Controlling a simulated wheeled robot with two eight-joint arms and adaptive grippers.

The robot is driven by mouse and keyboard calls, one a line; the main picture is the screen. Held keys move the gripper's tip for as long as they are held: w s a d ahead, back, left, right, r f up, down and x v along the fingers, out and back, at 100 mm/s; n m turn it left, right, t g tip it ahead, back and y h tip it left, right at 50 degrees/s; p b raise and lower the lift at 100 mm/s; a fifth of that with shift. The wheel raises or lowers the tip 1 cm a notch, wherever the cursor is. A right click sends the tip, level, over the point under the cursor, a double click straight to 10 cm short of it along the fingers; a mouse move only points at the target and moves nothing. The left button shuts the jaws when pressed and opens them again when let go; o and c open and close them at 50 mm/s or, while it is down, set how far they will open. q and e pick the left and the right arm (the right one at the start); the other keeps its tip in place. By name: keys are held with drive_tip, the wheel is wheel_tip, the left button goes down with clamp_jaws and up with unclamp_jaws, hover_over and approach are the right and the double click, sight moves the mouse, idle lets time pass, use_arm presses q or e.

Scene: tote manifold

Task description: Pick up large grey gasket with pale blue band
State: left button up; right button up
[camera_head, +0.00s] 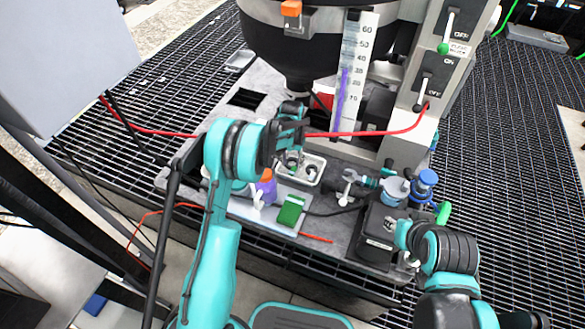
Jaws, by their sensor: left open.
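My left gripper (292,135) is open above a small metal tray (318,162) below the hopper's outlet. Small round parts lie in the tray, partly hidden by the fingers. I cannot make out for sure the large grey gasket with a pale blue band. A round grey and pale blue piece (394,192) sits at the right of the bench, but I cannot tell whether it is the gasket. My right arm comes in at the lower right; its fingers do not show clearly near the black box (375,238).
A dark hopper (305,45) with a scale (354,75) stands behind the tray. A switch panel (436,55) stands to its right. A red cable (390,131) crosses behind my left gripper. A green block (290,211) and a purple bottle (266,188) stand in front.

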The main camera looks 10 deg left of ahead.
sight(291, 174)
use_arm(q)
wheel_tip(291, 174, down, 2)
drive_tip(key=shift+f+b, duration=0.1)
drive_tip(key=shift+b, duration=0.25)
drive_tip(key=f+b, duration=0.1)
drive_tip(key=f, duration=0.2)
drive_tip(key=f+b, duration=0.1)
drive_tip(key=f, duration=0.1)
drive_tip(key=shift+w+a+f+b, duration=0.2)
drive_tip(key=shift+w+b, duration=0.05)
drive_tip(key=shift+b, duration=0.05)
drive_tip(key=shift+r, duration=0.15)
drive_tip(key=shift+c, duration=0.6)
clamp_jaws()
